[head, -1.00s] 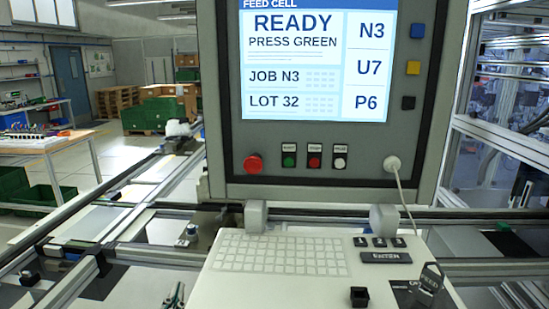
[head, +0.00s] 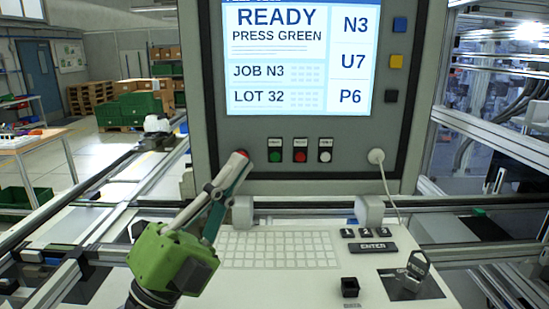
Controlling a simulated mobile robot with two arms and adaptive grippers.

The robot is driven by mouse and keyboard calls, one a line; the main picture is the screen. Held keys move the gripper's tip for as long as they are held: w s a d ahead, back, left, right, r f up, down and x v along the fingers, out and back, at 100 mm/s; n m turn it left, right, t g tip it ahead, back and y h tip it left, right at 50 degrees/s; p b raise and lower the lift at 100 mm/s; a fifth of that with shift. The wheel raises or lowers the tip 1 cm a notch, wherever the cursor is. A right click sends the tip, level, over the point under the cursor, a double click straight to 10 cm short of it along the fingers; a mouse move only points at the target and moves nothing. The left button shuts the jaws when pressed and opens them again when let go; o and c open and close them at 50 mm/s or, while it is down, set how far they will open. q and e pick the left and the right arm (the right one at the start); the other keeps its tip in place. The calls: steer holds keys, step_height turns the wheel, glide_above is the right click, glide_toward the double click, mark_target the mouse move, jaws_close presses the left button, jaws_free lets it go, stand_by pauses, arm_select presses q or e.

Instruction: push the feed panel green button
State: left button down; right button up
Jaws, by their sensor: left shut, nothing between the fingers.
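The feed panel (head: 400,140) stands ahead, its screen (head: 290,60) reading READY, PRESS GREEN. Below the screen sit a green button (head: 275,156), a red button (head: 300,156) and a white button (head: 325,156) in a row. My right gripper is not in view.
A white keyboard console (head: 350,235) juts out below the panel, with an ENTER key (head: 373,247), a small black socket (head: 350,287) and a tagged key (head: 415,270). A white cable (head: 390,190) hangs at the right. Metal rails run on both sides.

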mark_target(275, 157)
arm_select(q)
steer(key=w+d+f+m+g, duration=0.2)
steer(key=d+f+m+g, duration=0.1)
steer(key=d+m+g, duration=0.4)
steer(key=w+a+f+t+y, duration=0.1)
steer(key=w+a+f+y, duration=0.1)
steer(key=w+y, duration=0.3)
steer(key=shift+w+f+t+y, duration=0.4)
steer(key=shift+w+f, duration=0.2)
steer(key=shift+w, duration=0.1)
steer(key=w, duration=0.8)
steer(key=shift+w, duration=0.3)
steer(key=shift+w, duration=0.1)
stand_by(0.3)
steer(key=shift+w, duration=0.35)
